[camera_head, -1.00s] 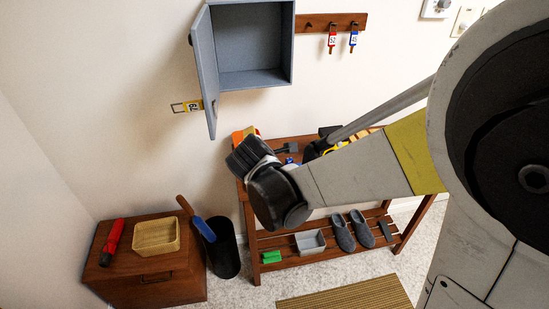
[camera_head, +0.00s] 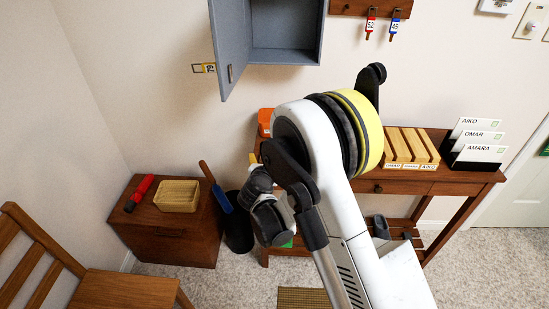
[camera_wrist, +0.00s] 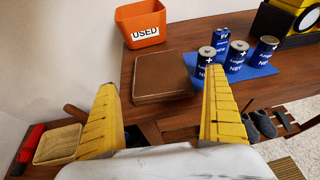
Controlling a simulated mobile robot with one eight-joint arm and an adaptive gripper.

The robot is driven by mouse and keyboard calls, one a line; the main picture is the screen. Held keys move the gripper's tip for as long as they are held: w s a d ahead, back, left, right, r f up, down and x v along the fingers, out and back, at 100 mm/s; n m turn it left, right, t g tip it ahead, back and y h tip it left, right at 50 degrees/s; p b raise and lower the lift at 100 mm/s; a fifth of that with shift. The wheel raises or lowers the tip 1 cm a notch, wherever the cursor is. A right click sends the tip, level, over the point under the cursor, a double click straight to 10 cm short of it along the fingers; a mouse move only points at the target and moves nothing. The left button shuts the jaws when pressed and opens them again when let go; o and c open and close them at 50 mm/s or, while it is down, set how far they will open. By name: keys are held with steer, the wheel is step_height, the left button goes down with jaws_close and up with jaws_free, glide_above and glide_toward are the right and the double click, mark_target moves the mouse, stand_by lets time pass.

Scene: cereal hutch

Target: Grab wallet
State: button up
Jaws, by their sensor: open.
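A flat brown rectangular thing with a paler edge, which looks like the wallet (camera_wrist: 163,76), lies on the wooden table (camera_wrist: 195,36) in the wrist view. My gripper (camera_wrist: 162,82) is open and empty, its two yellow ridged fingers apart. In the picture, the wallet shows between and just beyond the fingertips. I cannot tell the height of the fingers over it. In the head view my arm hides the wallet and that part of the table, and the fingers are mostly hidden.
An orange bin marked USED (camera_wrist: 141,23) stands behind the wallet. Several batteries stand on a blue mat (camera_wrist: 262,70) close at its right. A grey wall cabinet (camera_head: 285,30) hangs open above. A wooden chest (camera_head: 165,235) and chair (camera_head: 120,287) are at left.

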steer(key=b+x, duration=0.2)
steer(key=x, duration=0.3)
steer(key=shift+w+b, duration=0.25)
steer(key=shift+b, duration=0.05)
steer(key=shift+c, duration=0.3)
steer(key=c, duration=1.1)
